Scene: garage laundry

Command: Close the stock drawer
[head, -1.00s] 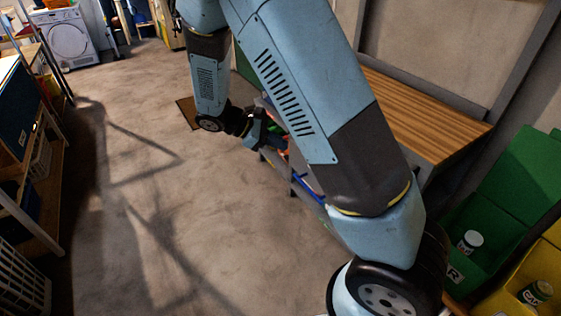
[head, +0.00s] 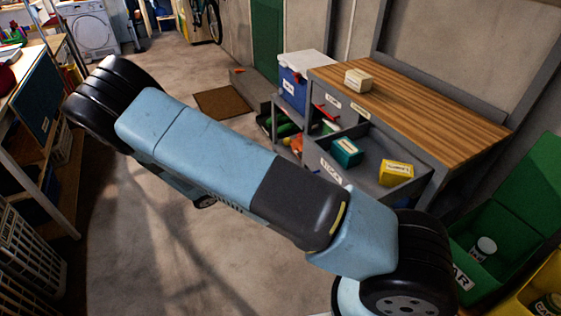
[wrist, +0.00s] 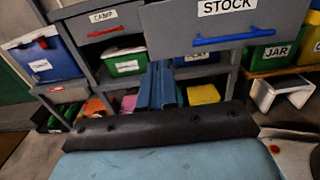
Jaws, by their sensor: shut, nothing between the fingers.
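The stock drawer (head: 322,164) is pulled out of the wood-topped workbench in the head view. A teal box (head: 347,152) and a yellow box (head: 396,173) are inside it. In the wrist view its grey front (wrist: 180,30) carries the STOCK label and a blue bar handle (wrist: 238,38). My gripper (wrist: 160,70) shows in the wrist view as two blue fingers close together, shut and empty. They appear below and left of the handle in the picture; I cannot tell the gap to the drawer front. In the head view my arm hides the gripper.
The CAMP drawer (wrist: 92,30) with a red handle is left of the stock drawer. Coloured bins, including a green one (wrist: 124,64), sit below. A blue-and-white cooler (head: 302,80) stands beyond the workbench (head: 430,100). A green JAR bin (head: 500,225) stands at right. Open floor lies left.

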